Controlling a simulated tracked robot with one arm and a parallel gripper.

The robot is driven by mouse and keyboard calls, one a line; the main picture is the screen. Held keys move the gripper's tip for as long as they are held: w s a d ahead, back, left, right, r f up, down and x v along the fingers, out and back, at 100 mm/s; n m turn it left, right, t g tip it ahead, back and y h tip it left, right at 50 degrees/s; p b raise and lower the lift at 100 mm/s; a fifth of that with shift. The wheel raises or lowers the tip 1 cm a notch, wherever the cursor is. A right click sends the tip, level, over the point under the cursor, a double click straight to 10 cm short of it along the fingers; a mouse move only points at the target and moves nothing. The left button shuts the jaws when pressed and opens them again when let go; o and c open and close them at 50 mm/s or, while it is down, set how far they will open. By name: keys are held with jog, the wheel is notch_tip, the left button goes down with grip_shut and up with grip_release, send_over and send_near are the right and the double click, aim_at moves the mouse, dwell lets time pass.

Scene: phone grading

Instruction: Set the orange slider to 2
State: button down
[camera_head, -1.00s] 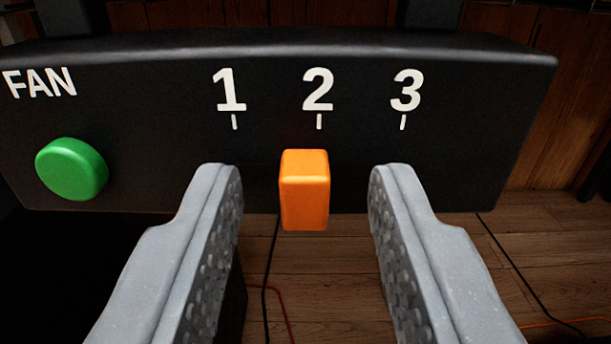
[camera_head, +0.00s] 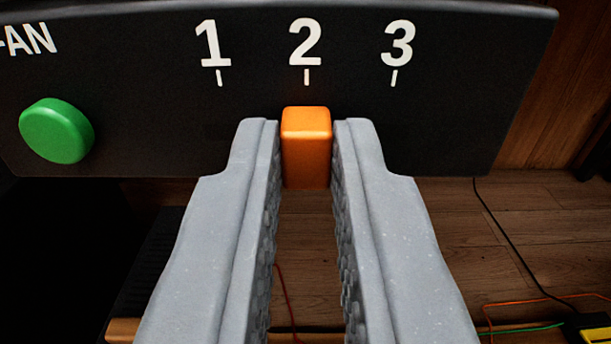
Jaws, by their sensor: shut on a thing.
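The orange slider (camera_head: 306,146) is a small upright block on the front of a black panel (camera_head: 440,140). It stands under the white number 2 (camera_head: 305,41) and in line with its tick mark. The number 1 (camera_head: 212,43) is to the left and the number 3 (camera_head: 398,42) to the right. My gripper (camera_head: 306,150) is shut on the slider, with one grey textured finger against each side. The lower ends of the fingers spread toward the camera.
A round green button (camera_head: 57,131) sits at the panel's left, below the partly cut-off word FAN (camera_head: 28,40). Below the panel is a wooden floor (camera_head: 440,250) with thin cables. A yellow object (camera_head: 597,334) shows at the lower right corner.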

jog(key=c, duration=1.4)
grip_release()
jog(key=shift+c, duration=0.2)
jog(key=s+p, duration=0.5)
jog(key=s, duration=0.8)
jog(key=shift+s+a, duration=0.25)
jog(key=shift+s, duration=0.1)
jog(key=shift+f, duration=0.1)
